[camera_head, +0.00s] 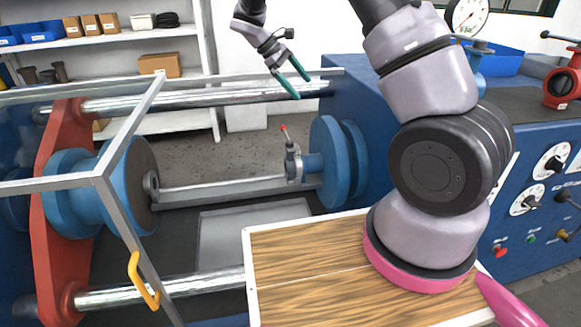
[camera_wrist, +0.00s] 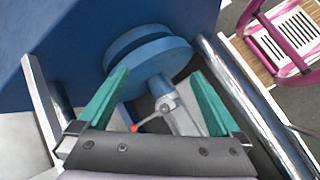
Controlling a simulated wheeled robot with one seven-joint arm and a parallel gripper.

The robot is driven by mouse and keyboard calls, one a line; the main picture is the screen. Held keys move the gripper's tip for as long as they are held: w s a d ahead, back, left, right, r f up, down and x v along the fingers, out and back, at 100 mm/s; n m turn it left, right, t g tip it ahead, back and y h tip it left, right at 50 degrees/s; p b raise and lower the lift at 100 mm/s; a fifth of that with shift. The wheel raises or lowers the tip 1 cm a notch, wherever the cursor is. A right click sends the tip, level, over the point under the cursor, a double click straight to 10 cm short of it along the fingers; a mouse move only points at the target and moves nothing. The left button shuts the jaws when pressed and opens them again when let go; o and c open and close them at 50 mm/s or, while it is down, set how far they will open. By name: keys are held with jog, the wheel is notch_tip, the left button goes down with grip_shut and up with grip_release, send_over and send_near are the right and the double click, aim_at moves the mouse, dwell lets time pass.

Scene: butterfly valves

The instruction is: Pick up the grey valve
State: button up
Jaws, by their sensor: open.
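The grey valve (camera_head: 293,167) is a small metal body with a lever ending in a red tip. In the head view it stands upright in the machine, against the end of a blue hub on the right flange (camera_head: 328,160). In the wrist view the grey valve (camera_wrist: 167,104) shows low between the teal fingers, its red-tipped lever pointing left. My gripper (camera_head: 302,87) is open and empty, above and behind the valve in the head view, apart from it. In the wrist view my gripper (camera_wrist: 160,74) has its fingers spread wide on either side of the valve and hub.
A steel bar (camera_head: 215,98) runs behind the valve. A grey frame (camera_head: 128,130) and a yellow handle (camera_head: 143,280) stand at left. A blue flange with a red plate (camera_head: 68,180) faces the valve. A red valve (camera_head: 562,85) sits on the right cabinet. Space above the grey valve looks clear.

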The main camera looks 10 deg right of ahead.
jog(key=w+a+f+n+t+h, duration=0.1)
jog(key=w+a+f+n+h, duration=0.2)
jog(key=f, duration=0.4)
jog(key=w+a+f+n+t+h, duration=0.1)
jog(key=w+a+f+n+h, duration=0.15)
jog(key=f, duration=0.55)
jog(key=n+t+h, duration=0.4)
jog(key=n+t, duration=0.1)
jog(key=n, duration=0.2)
send_near(290, 150)
jog(key=w, duration=0.3)
jog(key=x, duration=0.3)
jog(key=f+x, duration=0.1)
jog(key=x, duration=0.6)
jog(key=shift+s+d+f, duration=0.1)
jog(key=shift+d+f, duration=0.15)
jog(key=shift+f, duration=0.15)
grip_shut()
